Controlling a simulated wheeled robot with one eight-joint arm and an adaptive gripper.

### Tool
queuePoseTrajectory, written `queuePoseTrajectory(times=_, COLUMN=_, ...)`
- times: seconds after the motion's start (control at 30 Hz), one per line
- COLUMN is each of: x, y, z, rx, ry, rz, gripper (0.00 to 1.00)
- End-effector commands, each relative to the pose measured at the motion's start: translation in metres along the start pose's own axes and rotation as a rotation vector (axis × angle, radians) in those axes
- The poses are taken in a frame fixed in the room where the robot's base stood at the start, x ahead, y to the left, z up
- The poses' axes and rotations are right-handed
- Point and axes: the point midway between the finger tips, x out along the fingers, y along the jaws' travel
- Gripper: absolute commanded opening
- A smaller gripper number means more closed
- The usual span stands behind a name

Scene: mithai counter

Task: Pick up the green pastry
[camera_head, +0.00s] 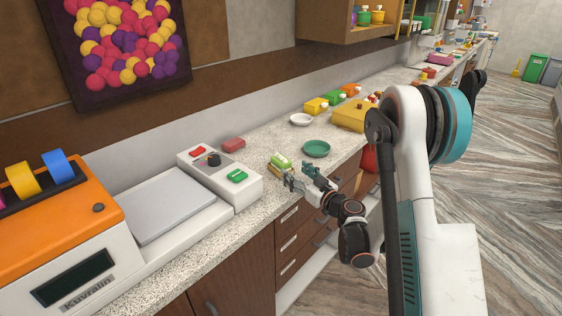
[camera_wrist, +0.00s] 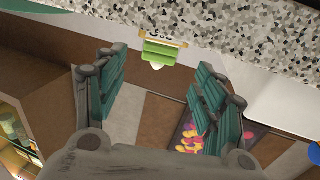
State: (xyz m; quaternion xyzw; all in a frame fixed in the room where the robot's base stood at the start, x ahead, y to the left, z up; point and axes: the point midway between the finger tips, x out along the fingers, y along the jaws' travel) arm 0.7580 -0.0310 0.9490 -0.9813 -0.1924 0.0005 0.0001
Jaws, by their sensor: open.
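The green pastry (camera_head: 282,160) lies near the counter's front edge, just beyond my fingertips in the head view. In the wrist view the green pastry (camera_wrist: 159,52) shows ahead of the gap between my fingers, with a tan strip along its far side. My gripper (camera_head: 301,176) is open and empty, reaching in at the counter's front edge. In the wrist view my gripper (camera_wrist: 160,75) has its two teal-padded fingers wide apart, one on each side of the pastry's line. I see no contact with the pastry.
A teal-green plate (camera_head: 316,149) stands close by on the right, with a white bowl (camera_head: 301,119) behind it. A control box (camera_head: 220,178) with red and green buttons stands to the left. Drawers (camera_head: 291,240) are below the counter.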

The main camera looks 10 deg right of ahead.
Motion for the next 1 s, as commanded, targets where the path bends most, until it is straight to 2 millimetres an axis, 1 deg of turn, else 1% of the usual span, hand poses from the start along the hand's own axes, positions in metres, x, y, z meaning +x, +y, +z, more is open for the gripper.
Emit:
queuePoseTrajectory(times=0.03, x=0.009, y=0.000, z=0.000, rx=0.000, ry=0.000, rz=-0.001, gripper=0.64)
queuePoseTrajectory(times=0.1, x=0.018, y=0.000, z=0.002, rx=0.000, ry=0.000, rz=0.000, gripper=0.64)
queuePoseTrajectory(times=0.2, x=0.026, y=0.000, z=0.002, rx=0.000, ry=0.000, rz=0.000, gripper=0.64)
queuePoseTrajectory(times=0.37, x=0.035, y=0.000, z=0.002, rx=0.000, ry=0.001, rz=0.001, gripper=0.64)
queuePoseTrajectory(times=0.6, x=0.069, y=0.001, z=0.003, rx=0.000, ry=0.001, rz=0.000, gripper=0.64)
queuePoseTrajectory(times=0.7, x=0.078, y=0.002, z=0.002, rx=0.000, ry=0.001, rz=0.001, gripper=0.64)
queuePoseTrajectory(times=0.97, x=0.081, y=0.002, z=0.000, rx=0.000, ry=0.001, rz=0.002, gripper=0.64)
queuePoseTrajectory(times=1.0, x=0.081, y=0.002, z=0.000, rx=0.000, ry=0.001, rz=0.002, gripper=0.61)
